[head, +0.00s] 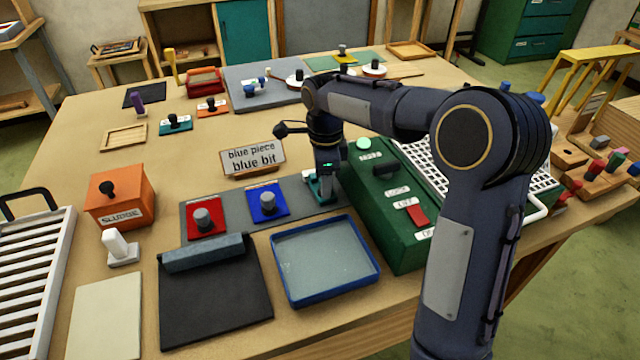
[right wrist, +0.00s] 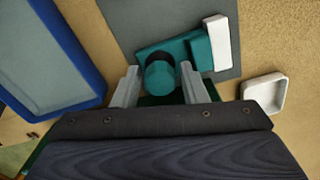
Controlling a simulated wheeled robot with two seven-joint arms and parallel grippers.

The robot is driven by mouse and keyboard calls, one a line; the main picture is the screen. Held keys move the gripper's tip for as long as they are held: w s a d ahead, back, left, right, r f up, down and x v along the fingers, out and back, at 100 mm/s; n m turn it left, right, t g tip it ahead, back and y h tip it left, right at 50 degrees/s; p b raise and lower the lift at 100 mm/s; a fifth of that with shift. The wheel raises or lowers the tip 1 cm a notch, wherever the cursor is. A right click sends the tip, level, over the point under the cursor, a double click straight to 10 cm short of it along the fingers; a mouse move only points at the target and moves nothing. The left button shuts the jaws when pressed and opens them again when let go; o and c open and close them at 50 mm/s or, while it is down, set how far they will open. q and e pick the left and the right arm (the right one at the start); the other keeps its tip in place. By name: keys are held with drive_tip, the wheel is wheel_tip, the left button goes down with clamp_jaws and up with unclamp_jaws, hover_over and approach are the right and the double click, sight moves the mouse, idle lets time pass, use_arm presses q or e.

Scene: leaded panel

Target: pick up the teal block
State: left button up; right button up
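The teal block (head: 320,192) sits at the right end of the grey mat beside the green machine, partly hidden by my right arm in the head view. In the right wrist view it is a flat teal plate (right wrist: 208,52) with a round teal knob (right wrist: 160,74) and a white part at one edge. My right gripper (right wrist: 160,76) points down over it, open, with one finger on each side of the knob and small gaps showing. In the head view my right gripper (head: 325,172) is just above the mat. My left gripper is not in view.
A blue block (head: 267,202) and a red block (head: 203,218) share the grey mat (head: 235,207). The green machine (head: 395,235) stands close on the right. A blue-rimmed tray (head: 325,262) lies in front. A sign (head: 253,158) stands behind. Another teal plate (head: 176,125) lies farther back.

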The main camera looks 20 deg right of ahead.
drive_tip(key=shift+f, duration=0.3)
drive_tip(key=c, duration=0.7)
drive_tip(key=shift+r, duration=0.2)
drive_tip(key=shift+r, duration=0.3)
wheel_tip(320, 180, up, 2)
drive_tip(key=shift+w+r, duration=0.1)
drive_tip(key=shift+r, duration=0.05)
drive_tip(key=shift+s+a+r+b, duration=0.2)
drive_tip(key=shift+s+r, duration=1.45)
drive_tip(key=shift+s, duration=0.7)
drive_tip(key=shift+s+a+r+b, duration=0.1)
drive_tip(key=shift+s+a+r, duration=0.15)
drive_tip(key=shift+s+r, duration=1.75)
drive_tip(key=shift+s+a+r+b, duration=0.15)
drive_tip(key=shift+s+r, duration=1.1)
drive_tip(key=shift+s, duration=1.5)
